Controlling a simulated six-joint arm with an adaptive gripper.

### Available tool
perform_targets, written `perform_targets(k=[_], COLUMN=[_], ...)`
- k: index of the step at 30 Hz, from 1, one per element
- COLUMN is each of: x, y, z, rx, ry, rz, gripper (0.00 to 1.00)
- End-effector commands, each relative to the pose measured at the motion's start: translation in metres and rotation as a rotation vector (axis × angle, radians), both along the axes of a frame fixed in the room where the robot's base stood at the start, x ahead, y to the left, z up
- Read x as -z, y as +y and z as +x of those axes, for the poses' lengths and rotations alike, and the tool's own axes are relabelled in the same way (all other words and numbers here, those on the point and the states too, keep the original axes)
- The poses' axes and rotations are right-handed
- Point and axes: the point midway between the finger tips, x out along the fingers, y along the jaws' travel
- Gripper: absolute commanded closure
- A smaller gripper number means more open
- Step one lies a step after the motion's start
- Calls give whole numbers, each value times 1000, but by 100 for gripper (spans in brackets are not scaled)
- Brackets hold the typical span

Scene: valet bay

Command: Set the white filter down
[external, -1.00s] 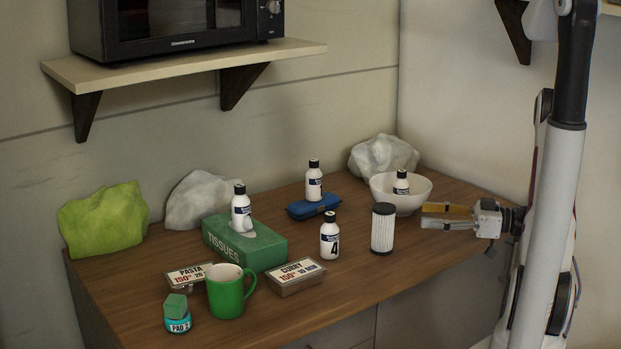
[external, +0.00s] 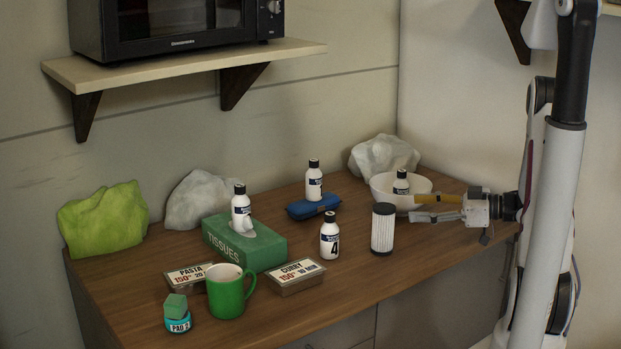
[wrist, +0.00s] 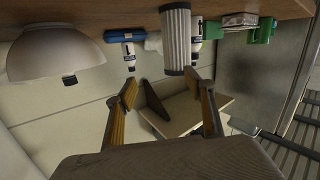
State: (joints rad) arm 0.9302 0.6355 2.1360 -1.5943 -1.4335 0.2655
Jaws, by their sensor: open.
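The white filter (external: 382,228) is a pleated white cylinder with dark end caps. It stands upright on the wooden counter (external: 440,253), to the right of the bottle marked 4. My gripper (external: 425,207) is open and empty, to the right of the filter and apart from it, beside the front of the white bowl. In the wrist view the filter (wrist: 176,40) shows beyond the spread fingers (wrist: 163,88), with nothing between them. The counter appears along the top of that view.
A white bowl (external: 424,189) with a bottle (external: 401,183) stands behind the filter. To the left are the bottle marked 4 (external: 330,236), a blue case (external: 313,207) bearing a bottle, a tissue box (external: 262,251), tins and a green mug (external: 229,291). The counter's front right is clear.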

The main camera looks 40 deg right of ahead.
Motion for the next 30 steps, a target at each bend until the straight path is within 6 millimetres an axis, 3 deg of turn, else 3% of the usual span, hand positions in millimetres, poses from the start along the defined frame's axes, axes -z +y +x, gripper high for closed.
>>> perform_targets(k=[6,15,22,30], x=[-15,-43,-73,-108], y=[-3,-12,-16,-13], z=[32,59,66,54], rx=[110,274,417,584], ry=[33,78,122,191], rz=[-155,-317,-415,-476], gripper=[46,46,46,46])
